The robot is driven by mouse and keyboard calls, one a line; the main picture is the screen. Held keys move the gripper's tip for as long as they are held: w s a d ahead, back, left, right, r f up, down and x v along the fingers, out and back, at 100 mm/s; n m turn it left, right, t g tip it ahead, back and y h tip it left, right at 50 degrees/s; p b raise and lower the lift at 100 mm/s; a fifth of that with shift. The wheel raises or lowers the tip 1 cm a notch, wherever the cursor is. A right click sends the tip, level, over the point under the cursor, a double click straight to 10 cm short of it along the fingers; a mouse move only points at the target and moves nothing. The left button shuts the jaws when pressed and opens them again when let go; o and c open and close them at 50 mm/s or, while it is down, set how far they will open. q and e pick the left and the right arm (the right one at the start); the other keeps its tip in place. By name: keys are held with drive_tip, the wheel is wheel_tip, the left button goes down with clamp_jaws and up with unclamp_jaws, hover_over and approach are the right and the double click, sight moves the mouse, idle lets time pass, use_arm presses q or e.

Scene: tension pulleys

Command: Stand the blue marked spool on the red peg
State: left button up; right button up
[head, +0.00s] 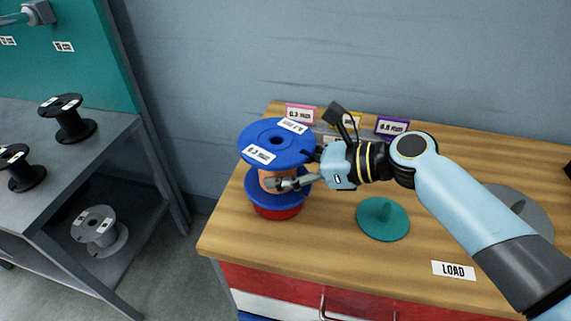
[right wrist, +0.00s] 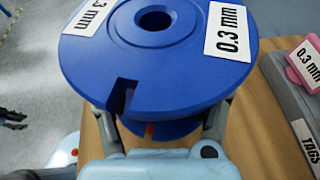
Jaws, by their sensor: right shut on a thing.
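The blue spool (head: 272,141) is upright near the left front of the wooden bench top. It has a copper-coloured core and white 0.3 mm labels on its upper flange; the right wrist view shows this flange (right wrist: 160,58) with a centre hole and an edge slot. My right gripper (head: 285,183) is shut around the core, between the two flanges. A red round base (head: 279,211) shows directly under the lower flange. The spool hides any peg on it, and I cannot tell whether the flange touches the base. My left gripper is not in view.
A teal base with a peg (head: 383,218) stands right of the spool, and a grey disc (head: 522,210) lies partly behind my arm. Pink (head: 300,114) and purple (head: 392,126) tags stand behind. Black spools (head: 72,121) are on the left grey table.

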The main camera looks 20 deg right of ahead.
drive_tip(key=shift+f+b, duration=0.65)
drive_tip(key=shift+f, duration=0.75)
drive_tip(key=shift+p, duration=0.35)
drive_tip(key=shift+f, duration=0.2)
idle(0.4)
drive_tip(key=shift+f+b, duration=0.55)
drive_tip(key=shift+f, duration=0.15)
drive_tip(key=shift+f, duration=0.15)
drive_tip(key=o, duration=1.8)
